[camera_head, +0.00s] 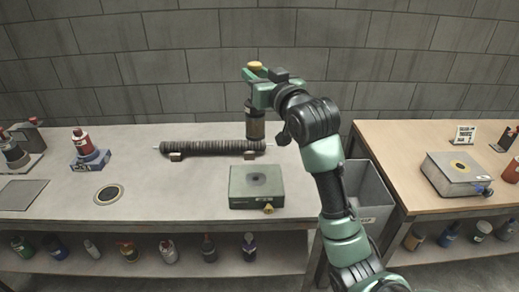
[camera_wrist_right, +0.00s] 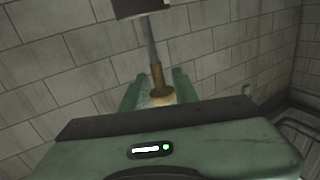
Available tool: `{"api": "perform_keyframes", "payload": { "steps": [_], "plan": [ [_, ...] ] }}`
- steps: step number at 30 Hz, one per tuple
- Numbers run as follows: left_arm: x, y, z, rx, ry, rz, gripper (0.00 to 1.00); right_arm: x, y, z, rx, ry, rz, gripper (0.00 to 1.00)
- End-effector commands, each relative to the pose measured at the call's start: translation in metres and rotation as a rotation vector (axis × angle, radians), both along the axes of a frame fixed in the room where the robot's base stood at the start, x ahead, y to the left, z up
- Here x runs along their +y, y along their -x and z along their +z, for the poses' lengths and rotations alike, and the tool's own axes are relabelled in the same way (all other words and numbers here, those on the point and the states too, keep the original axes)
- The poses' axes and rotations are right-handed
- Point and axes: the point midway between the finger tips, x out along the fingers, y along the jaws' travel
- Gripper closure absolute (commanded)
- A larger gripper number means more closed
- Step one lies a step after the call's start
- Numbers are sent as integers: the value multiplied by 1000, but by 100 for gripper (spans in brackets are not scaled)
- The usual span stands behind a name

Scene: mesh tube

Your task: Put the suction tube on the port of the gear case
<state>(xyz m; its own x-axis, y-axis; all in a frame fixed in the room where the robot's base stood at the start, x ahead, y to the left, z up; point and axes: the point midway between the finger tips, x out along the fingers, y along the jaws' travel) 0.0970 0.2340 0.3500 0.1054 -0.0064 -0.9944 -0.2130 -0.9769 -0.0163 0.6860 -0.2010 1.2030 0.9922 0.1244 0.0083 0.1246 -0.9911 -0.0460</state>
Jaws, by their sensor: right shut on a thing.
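The suction tube, a dark brown mesh cylinder (camera_head: 255,124) with a tan top (camera_head: 255,65), hangs roughly upright from my right gripper (camera_head: 252,76). The gripper is shut on its upper part. In the right wrist view, the tan and brass part of the tube (camera_wrist_right: 157,80) sits between the green fingers (camera_wrist_right: 155,92); a thin grey rod runs from it to a dark block at the top edge. The gear case (camera_head: 247,199) is a green box on the bench with a dark round port (camera_head: 256,179) on top. The tube's lower end shows above the port in the picture, apart from it. My left gripper is out of view.
A ribbed dark roll (camera_head: 205,147) lies on small supports behind the case. A grey bin (camera_head: 371,192) stands between the bench and the wooden table (camera_head: 390,143), which holds a grey box (camera_head: 459,174). Bottles stand at the bench's left and on the lower shelf.

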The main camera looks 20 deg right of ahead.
Motion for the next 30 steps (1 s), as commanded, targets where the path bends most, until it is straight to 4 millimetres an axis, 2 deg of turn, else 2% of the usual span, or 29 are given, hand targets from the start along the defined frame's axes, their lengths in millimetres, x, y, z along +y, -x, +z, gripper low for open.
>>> {"api": "perform_keyframes", "payload": {
  "steps": [1,6,12,17,24,30],
  "plan": [
    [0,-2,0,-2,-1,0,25,0,0,-18,6,0,0,100],
    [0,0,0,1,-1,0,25,0,1,-63,5,0,1,100],
    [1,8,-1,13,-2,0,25,0,1,-103,1,-1,1,100],
    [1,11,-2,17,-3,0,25,0,1,-115,-1,0,2,100],
    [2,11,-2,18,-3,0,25,0,1,-150,2,0,1,100],
    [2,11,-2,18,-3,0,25,1,1,-156,-3,1,2,100]
  ]
}}
